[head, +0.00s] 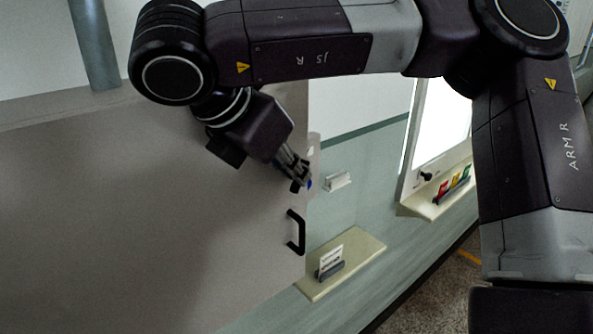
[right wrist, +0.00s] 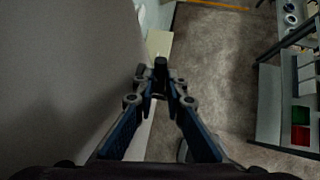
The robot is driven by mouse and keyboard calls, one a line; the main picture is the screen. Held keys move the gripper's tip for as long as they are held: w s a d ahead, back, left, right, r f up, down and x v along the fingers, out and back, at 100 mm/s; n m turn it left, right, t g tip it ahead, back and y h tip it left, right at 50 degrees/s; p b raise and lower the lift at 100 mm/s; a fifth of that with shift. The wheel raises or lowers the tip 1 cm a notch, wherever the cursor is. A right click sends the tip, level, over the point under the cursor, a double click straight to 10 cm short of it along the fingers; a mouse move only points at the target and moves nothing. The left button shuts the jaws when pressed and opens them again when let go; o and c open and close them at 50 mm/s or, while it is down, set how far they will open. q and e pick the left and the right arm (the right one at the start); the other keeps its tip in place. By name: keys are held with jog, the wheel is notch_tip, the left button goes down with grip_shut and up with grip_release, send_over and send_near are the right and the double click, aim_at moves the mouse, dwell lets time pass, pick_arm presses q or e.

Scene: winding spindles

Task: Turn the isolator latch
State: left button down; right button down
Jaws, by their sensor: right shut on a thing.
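My right gripper (head: 299,177) is at the right edge of a large grey panel or door (head: 130,210), above its black pull handle (head: 299,232). In the right wrist view, its two fingers (right wrist: 160,86) converge on a small dark piece, which I take to be the isolator latch (right wrist: 160,64). The gripper is shut on it. The fingers hide much of the latch, so its angle cannot be told. A small blue spot shows beside the fingertips in the head view. My left gripper is not in view.
Right of the panel, a pale shelf (head: 361,262) bears a dark holder with white cards (head: 330,259). A white bracket (head: 337,181) is on the wall above it. Another ledge (head: 425,209) holds coloured cards. In the right wrist view, open floor (right wrist: 215,75) lies beside the panel, with a rack (right wrist: 299,115) at right.

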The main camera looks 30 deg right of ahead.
jog(key=shift+s+a+f+n+t+h+b, duration=0.15)
jog(key=shift+f+h+b, duration=0.1)
jog(key=shift+h+b, duration=0.8)
jog(key=shift+w+a+f+n+t+h+b, duration=0.1)
jog(key=shift+f+t+h+b, duration=0.1)
jog(key=shift+h+b, duration=0.85)
jog(key=shift+s+a+f+n+t+h+b, duration=0.2)
jog(key=shift+h+b, duration=0.3)
jog(key=shift+b, duration=1)
jog(key=shift+w, duration=0.15)
jog(key=c, duration=2.3)
grip_release()
jog(key=shift+o, duration=0.3)
jog(key=shift+w, duration=0.15)
jog(key=v, duration=1.2)
jog(key=shift+w+a+f, duration=0.1)
